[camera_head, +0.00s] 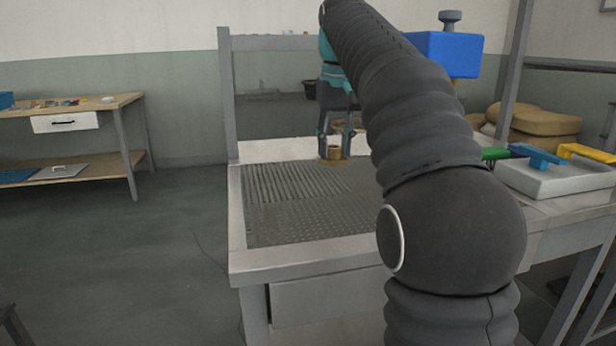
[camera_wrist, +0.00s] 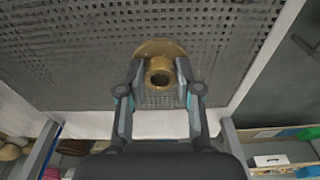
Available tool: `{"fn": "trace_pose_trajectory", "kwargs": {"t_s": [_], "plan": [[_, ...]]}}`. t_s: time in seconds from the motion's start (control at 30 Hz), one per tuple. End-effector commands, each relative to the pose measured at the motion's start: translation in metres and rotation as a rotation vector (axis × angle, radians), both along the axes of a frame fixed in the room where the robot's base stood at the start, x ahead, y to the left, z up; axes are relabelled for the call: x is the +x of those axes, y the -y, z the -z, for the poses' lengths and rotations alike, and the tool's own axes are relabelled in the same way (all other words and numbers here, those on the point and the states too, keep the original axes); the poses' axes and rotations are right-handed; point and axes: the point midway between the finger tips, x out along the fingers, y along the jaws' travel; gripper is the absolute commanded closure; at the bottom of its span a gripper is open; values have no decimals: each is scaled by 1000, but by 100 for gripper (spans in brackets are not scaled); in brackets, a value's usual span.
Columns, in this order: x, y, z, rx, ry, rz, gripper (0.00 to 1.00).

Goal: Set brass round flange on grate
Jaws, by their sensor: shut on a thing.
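The brass round flange (camera_wrist: 158,48) is in my gripper (camera_wrist: 158,88), in the wrist view. The two fingers are shut on its raised hub, one on each side, and its wide disc spreads out beyond the fingertips. In the head view the flange (camera_head: 334,154) shows below my gripper (camera_head: 336,142), near the back edge of the grate (camera_head: 310,215). The grate is a dark perforated metal surface, ribbed at the left. I cannot tell whether the flange touches the grate or hangs just above it. My arm hides the right part of the grate.
A white tray (camera_head: 560,182) with coloured-handled items stands to the right. A blue box (camera_head: 447,54) is behind my arm. Tan sacks (camera_head: 540,122) lie at the back right. A wooden workbench (camera_head: 85,105) stands at the left. The front of the grate is clear.

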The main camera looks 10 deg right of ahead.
Motion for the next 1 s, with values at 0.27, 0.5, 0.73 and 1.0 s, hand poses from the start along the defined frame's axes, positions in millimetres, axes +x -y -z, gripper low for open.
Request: {"fn": "trace_pose_trajectory", "kwargs": {"t_s": [0.27,0.5,0.73,1.0], "plan": [[35,-34,29,0,1,-3,100],[42,-41,42,-1,1,-1,100],[41,-41,71,0,1,-1,100],[42,-41,74,0,3,-1,100]]}}
